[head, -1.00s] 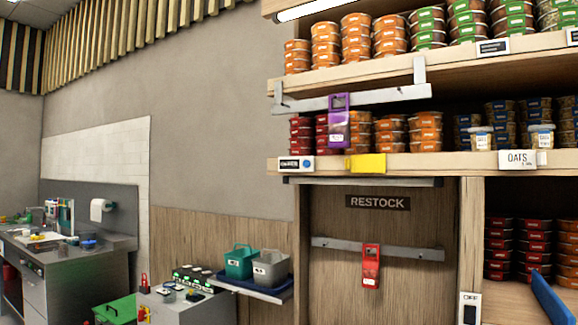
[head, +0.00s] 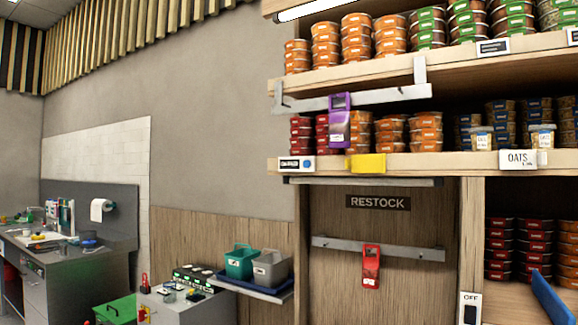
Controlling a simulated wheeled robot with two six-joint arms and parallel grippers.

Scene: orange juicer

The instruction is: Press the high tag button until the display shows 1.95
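A white price tag (head: 296,164) with a dark display and a blue button (head: 308,163) sits on the front edge of the middle shelf, at its left end. Another white tag (head: 493,47) with a dark display sits on the edge of the top shelf. The digits on both displays are too small to read, and I cannot tell which one is the high tag. Neither of my grippers is in view.
A purple device (head: 339,120) hangs from a metal rail above the middle shelf. A yellow tag (head: 367,163) sits right of the blue-button tag. A red device (head: 371,266) hangs below on the RESTOCK panel (head: 378,203). A blue slanted piece (head: 552,298) shows at lower right.

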